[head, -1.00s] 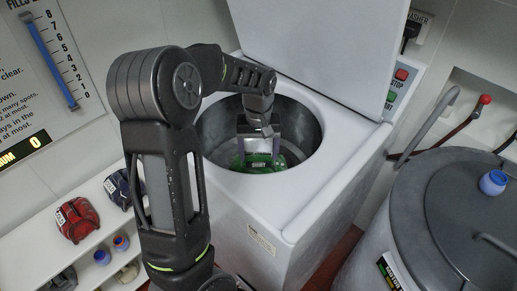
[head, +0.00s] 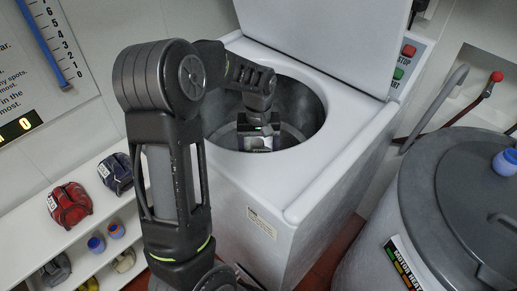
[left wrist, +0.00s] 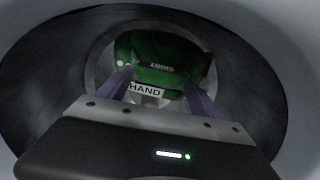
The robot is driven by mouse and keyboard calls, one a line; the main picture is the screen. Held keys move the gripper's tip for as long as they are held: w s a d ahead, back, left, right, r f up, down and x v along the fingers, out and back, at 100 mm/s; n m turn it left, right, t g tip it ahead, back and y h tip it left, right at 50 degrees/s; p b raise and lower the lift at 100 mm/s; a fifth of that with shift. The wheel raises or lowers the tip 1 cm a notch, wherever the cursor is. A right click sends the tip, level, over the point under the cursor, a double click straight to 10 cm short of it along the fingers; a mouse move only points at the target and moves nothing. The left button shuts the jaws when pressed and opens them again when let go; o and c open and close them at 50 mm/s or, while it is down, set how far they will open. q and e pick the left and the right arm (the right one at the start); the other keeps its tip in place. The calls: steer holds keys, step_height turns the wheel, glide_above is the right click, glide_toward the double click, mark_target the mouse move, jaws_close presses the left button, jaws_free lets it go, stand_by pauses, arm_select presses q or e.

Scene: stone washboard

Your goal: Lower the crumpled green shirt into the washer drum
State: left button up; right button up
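The washer drum (head: 302,104) is open at the top of the white washer in the head view. My left gripper (head: 259,147) reaches down inside it. The crumpled green shirt (left wrist: 165,58) shows in the left wrist view between and just past the fingers of my left gripper (left wrist: 158,90), which sit against its sides. The shirt carries white lettering and a white HAND tag. The drum's round floor shows behind it. In the head view the gripper hides the shirt. My right gripper is not in view.
The washer's raised lid (head: 320,40) stands behind the opening. A grey lidded tub (head: 450,190) with a blue cup (head: 506,162) is at the right. At the left, a white shelf holds a red bundle (head: 69,205), a dark blue bundle (head: 116,173) and small pots.

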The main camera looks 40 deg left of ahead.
arm_select(q)
steer(key=o, duration=0.5)
step_height(320, 180, up, 8)
stand_by(0.5)
stand_by(0.5)
